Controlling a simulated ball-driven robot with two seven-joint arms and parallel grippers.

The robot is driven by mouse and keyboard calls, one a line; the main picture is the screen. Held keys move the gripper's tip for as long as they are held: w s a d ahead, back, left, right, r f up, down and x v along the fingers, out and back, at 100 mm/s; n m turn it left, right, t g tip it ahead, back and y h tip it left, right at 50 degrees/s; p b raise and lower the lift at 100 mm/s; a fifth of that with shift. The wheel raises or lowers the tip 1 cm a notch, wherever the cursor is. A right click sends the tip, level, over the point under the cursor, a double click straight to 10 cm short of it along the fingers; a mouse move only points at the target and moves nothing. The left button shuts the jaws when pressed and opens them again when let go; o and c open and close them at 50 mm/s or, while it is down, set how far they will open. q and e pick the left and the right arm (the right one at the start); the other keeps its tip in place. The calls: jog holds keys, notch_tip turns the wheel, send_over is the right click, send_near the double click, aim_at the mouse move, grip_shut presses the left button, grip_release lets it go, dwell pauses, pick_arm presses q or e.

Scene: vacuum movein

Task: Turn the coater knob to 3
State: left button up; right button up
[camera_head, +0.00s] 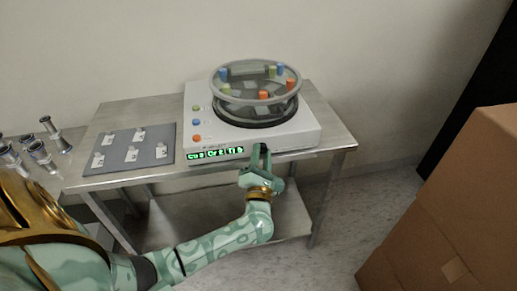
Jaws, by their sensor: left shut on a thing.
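The coater (310,128) is a white machine on a metal table, with a round glass-like bowl (255,82) on top holding several coloured pieces. A green lit display (215,153) is on its front edge. Blue, green and orange buttons (196,122) sit on its left top. My left gripper (262,150) is at the coater's front face, right of the display. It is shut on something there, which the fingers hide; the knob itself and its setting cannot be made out. My right gripper is not in view.
A grey mat (133,147) with several small pale pieces lies on the table (112,116) left of the coater. Metal flanged parts (40,150) stand at the far left. A large cardboard box (450,200) stands at the right. A wall is behind the table.

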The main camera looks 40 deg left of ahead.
pick_arm(q)
jog(key=m+h+p, duration=0.1)
jog(key=m+p, duration=0.3)
jog(key=m+h+p, duration=0.1)
jog(key=m+p, duration=0.1)
jog(key=shift+s+r+h, duration=0.15)
jog(key=shift+r+h, duration=0.15)
jog(key=shift+r, duration=0.1)
jog(key=shift+f+m+g+h+p, duration=0.2)
jog(key=shift+m+g+h+p, duration=0.25)
jog(key=shift+m+p, duration=0.9)
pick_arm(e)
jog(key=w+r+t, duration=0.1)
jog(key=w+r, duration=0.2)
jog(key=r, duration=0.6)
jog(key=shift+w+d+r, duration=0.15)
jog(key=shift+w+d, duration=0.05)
pick_arm(q)
jog(key=shift+f, duration=0.1)
jog(key=o, duration=1)
jog(key=shift+c, duration=0.2)
